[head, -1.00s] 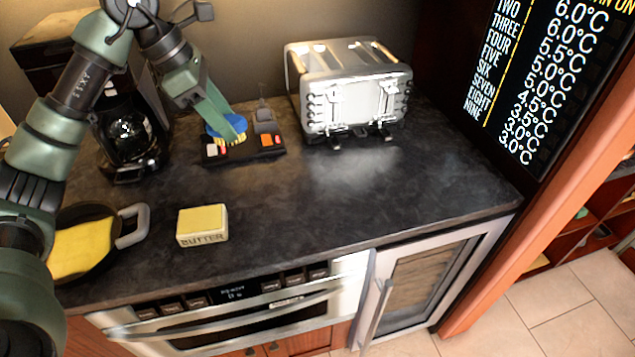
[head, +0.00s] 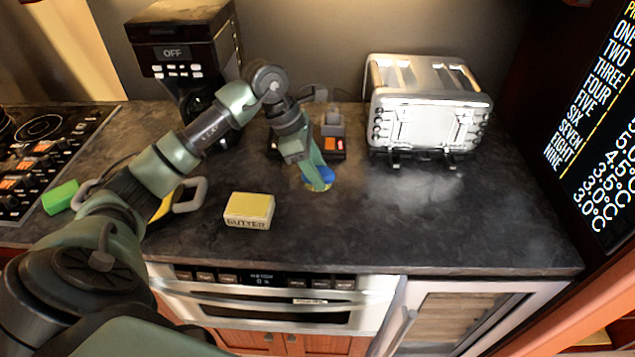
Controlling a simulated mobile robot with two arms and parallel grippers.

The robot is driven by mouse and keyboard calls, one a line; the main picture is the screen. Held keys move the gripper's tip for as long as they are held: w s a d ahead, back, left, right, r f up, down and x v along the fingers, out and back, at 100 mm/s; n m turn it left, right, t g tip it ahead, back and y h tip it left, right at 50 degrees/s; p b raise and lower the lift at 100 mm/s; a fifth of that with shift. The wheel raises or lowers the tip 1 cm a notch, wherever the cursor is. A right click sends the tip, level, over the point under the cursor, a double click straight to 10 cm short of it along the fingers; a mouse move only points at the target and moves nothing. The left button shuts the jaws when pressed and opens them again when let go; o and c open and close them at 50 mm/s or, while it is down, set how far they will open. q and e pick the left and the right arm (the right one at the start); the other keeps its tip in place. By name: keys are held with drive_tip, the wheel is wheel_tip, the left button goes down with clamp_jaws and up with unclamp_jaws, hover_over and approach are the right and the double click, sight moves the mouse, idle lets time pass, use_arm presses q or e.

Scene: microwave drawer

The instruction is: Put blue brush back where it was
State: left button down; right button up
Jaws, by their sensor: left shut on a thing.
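My left gripper (head: 318,180) is shut on the blue brush (head: 328,174), whose yellow bristles show just below the fingers. The fingers hide part of the brush. It is in front of a small dark tray (head: 341,155) with orange and red pieces and a grey object at its back. I cannot tell whether the bristles touch the counter. My right gripper is not in view.
A butter block (head: 249,209) sits on the counter left of the brush. A green block (head: 60,197) lies near the stove (head: 40,150). A coffee maker (head: 185,45) and toaster (head: 425,105) stand behind. The counter's right front (head: 450,225) is clear.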

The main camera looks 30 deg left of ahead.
use_arm(q)
drive_tip(key=shift+a+f, duration=0.1)
drive_tip(key=shift+f, duration=0.6)
wheel_tip(320, 180, down, 3)
drive_tip(key=shift+p, duration=0.45)
drive_tip(key=shift+f, duration=0.35)
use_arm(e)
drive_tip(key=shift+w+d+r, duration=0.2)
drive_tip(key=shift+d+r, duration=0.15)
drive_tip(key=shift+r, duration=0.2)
use_arm(q)
drive_tip(key=shift+f, duration=0.2)
drive_tip(key=c, duration=0.8)
unclamp_jaws()
drive_tip(key=shift+o, duration=0.2)
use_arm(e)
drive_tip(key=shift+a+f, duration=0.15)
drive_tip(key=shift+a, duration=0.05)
